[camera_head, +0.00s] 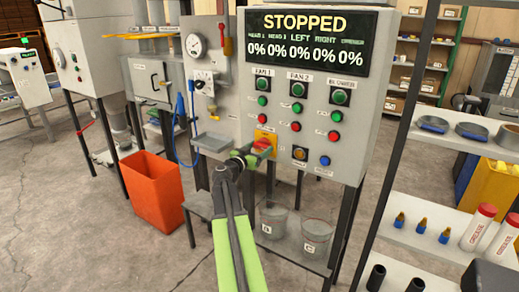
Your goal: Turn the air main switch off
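A red rotary handle on a yellow plate (266,136) sits low on the left of the grey control panel (345,165). The label by it is too small to read, so I cannot tell if it is the air main switch. My gripper (252,154) is right at this handle, its fingertips overlapping the handle's lower left side. I cannot tell whether the fingers are closed on it. To the left, a grey panel (222,75) carries a round gauge (196,45), a red lever (227,46) and a small valve unit (204,84) with a yellow knob.
The display (308,40) reads STOPPED with several 0% values. Buckets (316,236) stand below the panel. An orange bin (152,190) stands left, and a shelf (440,190) with grease tubes stands right.

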